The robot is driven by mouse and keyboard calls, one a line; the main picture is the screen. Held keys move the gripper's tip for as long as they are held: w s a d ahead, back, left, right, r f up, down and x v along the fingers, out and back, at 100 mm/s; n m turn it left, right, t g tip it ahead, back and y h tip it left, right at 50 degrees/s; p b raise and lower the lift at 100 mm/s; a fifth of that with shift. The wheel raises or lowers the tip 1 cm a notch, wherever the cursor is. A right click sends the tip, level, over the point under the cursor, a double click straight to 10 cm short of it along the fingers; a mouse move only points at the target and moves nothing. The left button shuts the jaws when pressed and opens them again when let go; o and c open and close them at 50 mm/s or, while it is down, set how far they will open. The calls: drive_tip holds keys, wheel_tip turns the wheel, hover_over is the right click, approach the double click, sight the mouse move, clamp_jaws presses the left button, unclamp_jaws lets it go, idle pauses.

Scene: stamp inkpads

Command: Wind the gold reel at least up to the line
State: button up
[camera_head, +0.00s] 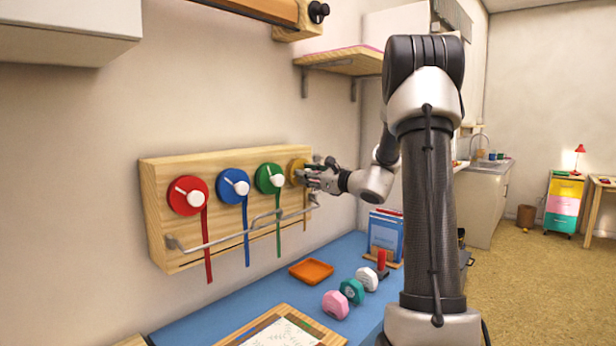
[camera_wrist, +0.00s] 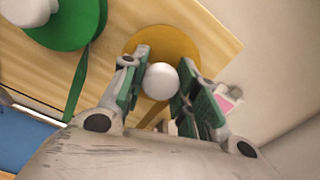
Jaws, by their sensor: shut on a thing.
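The gold reel (camera_head: 296,168) is the rightmost disc on a wooden wall board (camera_head: 155,215). In the wrist view the gold reel (camera_wrist: 185,42) lies straight ahead, with a round white knob (camera_wrist: 161,81) on its face. My gripper (camera_head: 318,177) is at the gold reel, and in the wrist view my gripper (camera_wrist: 160,88) has its green-padded fingers on both sides of the knob, shut on it. A gold ribbon (camera_head: 306,212) hangs below the reel. My gripper hides part of the reel. I cannot make out the line on it.
Red (camera_head: 188,195), blue (camera_head: 232,186) and green (camera_head: 269,178) reels with hanging ribbons sit left of the gold one. The blue table (camera_head: 210,322) below holds an orange tray (camera_head: 311,270), dumbbell-like coloured pieces (camera_head: 336,304) and blue books (camera_head: 385,232).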

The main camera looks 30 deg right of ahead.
drive_tip(key=n, duration=1.1)
drive_tip(key=shift+n, duration=2.1)
drive_tip(key=o, duration=1)
drive_tip(key=shift+d, duration=0.1)
drive_tip(key=shift+s+r, duration=0.1)
drive_tip(key=v, duration=1.1)
drive_tip(key=shift+s+d, duration=0.1)
drive_tip(key=shift+s, duration=0.3)
